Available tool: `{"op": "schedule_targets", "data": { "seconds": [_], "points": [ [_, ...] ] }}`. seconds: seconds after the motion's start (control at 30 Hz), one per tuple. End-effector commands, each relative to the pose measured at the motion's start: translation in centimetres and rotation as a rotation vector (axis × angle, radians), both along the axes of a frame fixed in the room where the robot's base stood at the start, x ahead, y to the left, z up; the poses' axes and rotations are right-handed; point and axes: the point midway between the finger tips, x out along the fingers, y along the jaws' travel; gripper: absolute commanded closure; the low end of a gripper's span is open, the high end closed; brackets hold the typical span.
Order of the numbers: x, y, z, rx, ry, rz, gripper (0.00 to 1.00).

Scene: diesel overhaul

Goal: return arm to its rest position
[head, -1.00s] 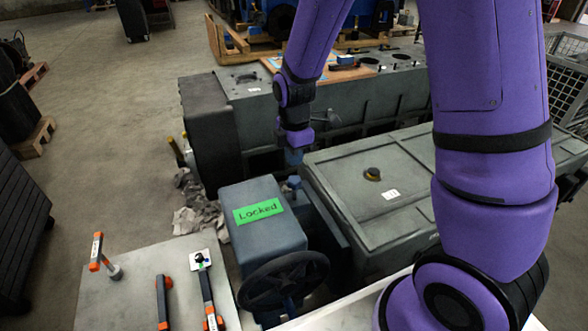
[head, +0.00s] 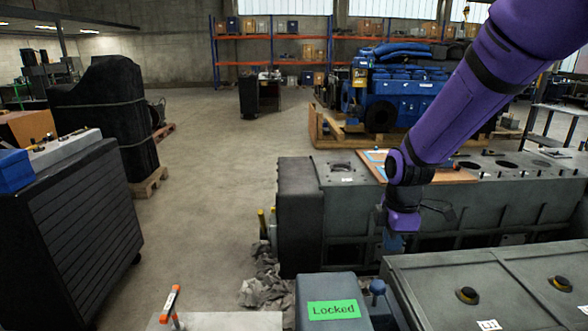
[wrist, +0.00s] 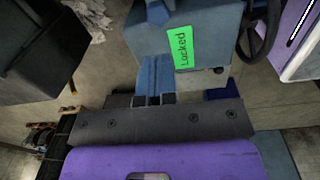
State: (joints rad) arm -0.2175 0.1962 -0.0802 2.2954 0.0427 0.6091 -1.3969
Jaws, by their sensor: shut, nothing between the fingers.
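My purple arm reaches in from the upper right in the head view. Its gripper (head: 393,241) hangs pointing down, beside the side wall of the long grey engine block (head: 345,215) and behind the grey box with the green "Locked" label (head: 333,309). In the wrist view, the blue fingers of my gripper (wrist: 156,72) are together with nothing between them. The "Locked" label (wrist: 183,47) also shows there, just right of the fingertips. I cannot tell how far the fingertips are from the box.
A grey cover with yellow-and-black knobs (head: 467,295) lies at the lower right. A wooden board (head: 430,174) rests on the engine block. A dark slatted cabinet (head: 90,225) stands at left. A blue engine (head: 400,90) sits on a pallet behind. The floor at centre left is open.

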Motion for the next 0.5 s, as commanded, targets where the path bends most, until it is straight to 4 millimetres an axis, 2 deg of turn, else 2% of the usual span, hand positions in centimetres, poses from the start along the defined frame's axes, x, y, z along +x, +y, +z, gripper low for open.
{"op": "schedule_targets", "data": {
  "seconds": [0.03,0.2,0.5],
  "points": [
    [-0.6,-0.4,1.7,0.010,-0.025,-0.058,1.00],
    [-3.1,-1.6,6.4,0.046,-0.081,-0.292,1.00],
    [-8.8,-3.6,13.2,0.129,-0.175,-0.698,1.00]
  ]
}}
